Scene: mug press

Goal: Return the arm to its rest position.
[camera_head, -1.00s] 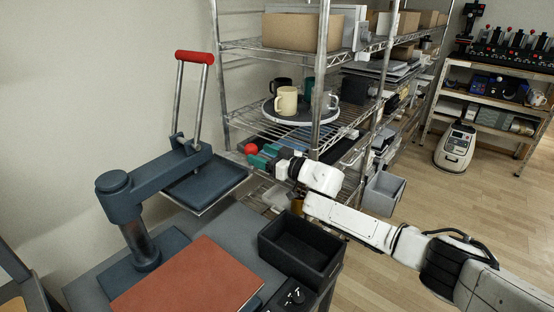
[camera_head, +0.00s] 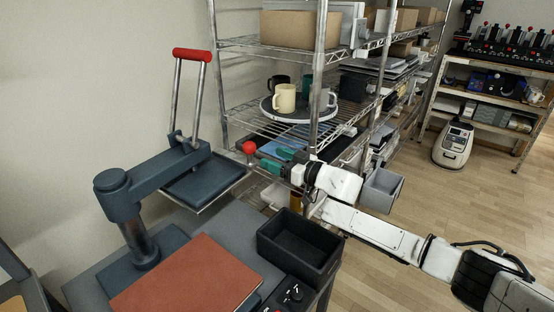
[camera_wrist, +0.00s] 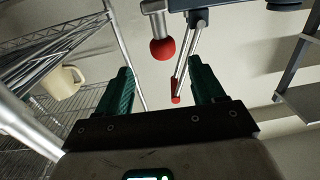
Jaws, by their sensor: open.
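My gripper (camera_head: 270,161) has green fingers and is at the end of my white arm, in front of the wire shelf. In the wrist view my gripper (camera_wrist: 165,88) has its two fingers spread wide with nothing between them. A red ball knob (camera_head: 249,147) is just left of the fingertips in the head view. The same red ball (camera_wrist: 163,49) is ahead of the fingers in the wrist view, apart from them. The blue-grey press (camera_head: 150,195) stands left, with its red-topped handle (camera_head: 192,55) raised.
A wire shelf (camera_head: 250,120) beside my gripper holds a round tray (camera_head: 272,116) with a cream mug (camera_head: 284,98) and other mugs. A black bin (camera_head: 300,245) and a brown-red board (camera_head: 185,278) are on the bench below. Open floor (camera_head: 420,215) lies right.

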